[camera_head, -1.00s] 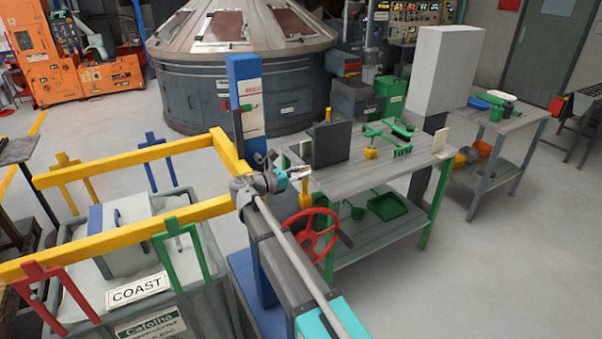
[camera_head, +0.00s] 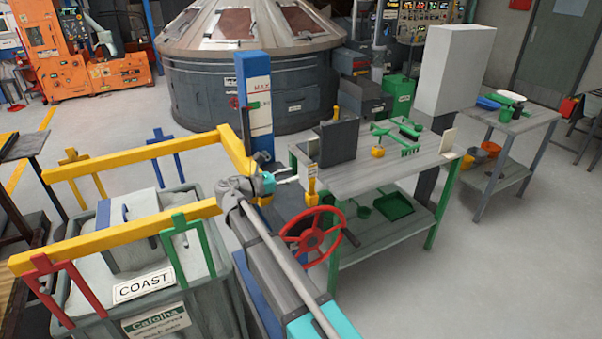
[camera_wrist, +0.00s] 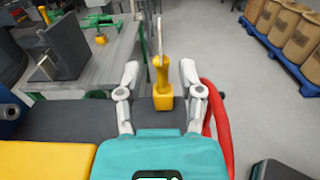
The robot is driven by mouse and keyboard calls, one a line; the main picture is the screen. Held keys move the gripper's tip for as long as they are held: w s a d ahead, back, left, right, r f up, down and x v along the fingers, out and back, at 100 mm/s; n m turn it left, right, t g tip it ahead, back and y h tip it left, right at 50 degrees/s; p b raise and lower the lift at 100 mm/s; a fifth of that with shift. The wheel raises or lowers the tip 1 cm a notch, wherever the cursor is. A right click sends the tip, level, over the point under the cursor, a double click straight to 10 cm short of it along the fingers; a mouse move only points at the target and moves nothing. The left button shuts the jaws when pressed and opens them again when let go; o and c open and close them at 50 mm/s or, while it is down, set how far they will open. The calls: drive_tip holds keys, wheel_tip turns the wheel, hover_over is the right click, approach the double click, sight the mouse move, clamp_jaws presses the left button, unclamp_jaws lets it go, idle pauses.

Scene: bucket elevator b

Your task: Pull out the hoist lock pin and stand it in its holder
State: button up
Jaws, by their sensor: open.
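A yellow upright handle with a block-like lower part, which looks like the hoist lock pin (camera_head: 312,183), stands beside the red handwheel. In the wrist view this yellow piece (camera_wrist: 162,88) stands between my two spread fingers, with a thin pale strip rising above it. My gripper (camera_head: 288,180) is open and to the left of the handle in the head view. In the wrist view my gripper (camera_wrist: 159,78) has a finger on each side, with gaps visible. The pin's lower end is hidden. I cannot tell which object is the holder.
The red handwheel (camera_head: 312,237) is close by on the right. A worktable (camera_head: 405,178) behind carries a dark upright panel (camera_head: 338,139) and green tools (camera_head: 400,130). A blue post (camera_head: 256,95) and yellow rails (camera_head: 130,243) stand left.

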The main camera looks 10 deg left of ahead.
drive_tip(key=shift+v, duration=2.95)
